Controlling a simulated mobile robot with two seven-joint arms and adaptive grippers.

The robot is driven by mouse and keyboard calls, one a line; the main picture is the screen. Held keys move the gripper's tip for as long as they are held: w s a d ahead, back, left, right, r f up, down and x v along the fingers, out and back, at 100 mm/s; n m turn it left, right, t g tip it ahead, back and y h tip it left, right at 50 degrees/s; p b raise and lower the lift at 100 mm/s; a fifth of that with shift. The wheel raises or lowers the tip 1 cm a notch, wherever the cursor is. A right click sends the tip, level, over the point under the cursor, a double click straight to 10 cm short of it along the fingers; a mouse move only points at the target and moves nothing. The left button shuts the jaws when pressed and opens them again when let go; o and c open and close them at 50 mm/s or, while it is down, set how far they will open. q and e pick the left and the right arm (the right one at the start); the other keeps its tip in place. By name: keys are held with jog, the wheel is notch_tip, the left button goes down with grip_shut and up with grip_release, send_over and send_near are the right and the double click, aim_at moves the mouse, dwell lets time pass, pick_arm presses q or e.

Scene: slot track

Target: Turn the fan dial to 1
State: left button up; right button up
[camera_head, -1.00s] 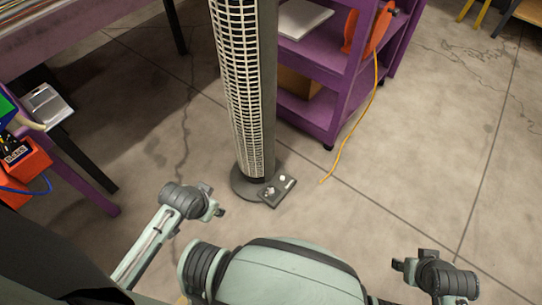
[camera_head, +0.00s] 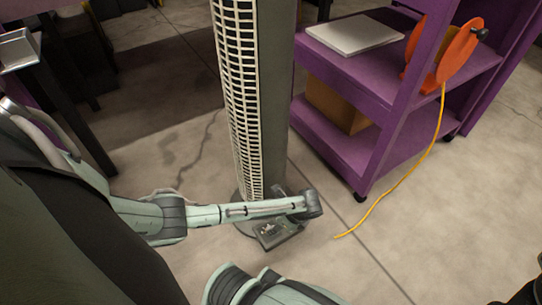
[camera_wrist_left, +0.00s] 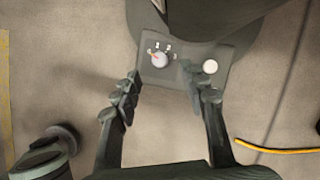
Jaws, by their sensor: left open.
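The tall tower fan (camera_head: 262,110) stands on the floor with a dark control panel (camera_head: 277,234) at the foot. The left wrist view shows the panel's grey round dial (camera_wrist_left: 161,59) with small white marks around it and a short orange mark at its upper left. The digits are too small to read. A white round button (camera_wrist_left: 210,66) sits to its right. My left gripper (camera_wrist_left: 163,80) is open and empty, its fingertips just short of the dial, one on each side. In the head view my left forearm hides part of the panel. My right gripper is only a dark cropped shape at the lower right edge.
A purple shelf cart (camera_head: 345,155) stands right of the fan, with an orange cable reel (camera_head: 440,50) on it. Its yellow cable (camera_head: 400,185) runs down to the floor.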

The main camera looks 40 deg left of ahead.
pick_arm(q)
jog(key=b+x, duration=0.3)
jog(key=x, duration=0.3)
jog(key=shift+a+f, duration=0.15)
jog(key=shift+f, duration=0.25)
grip_shut()
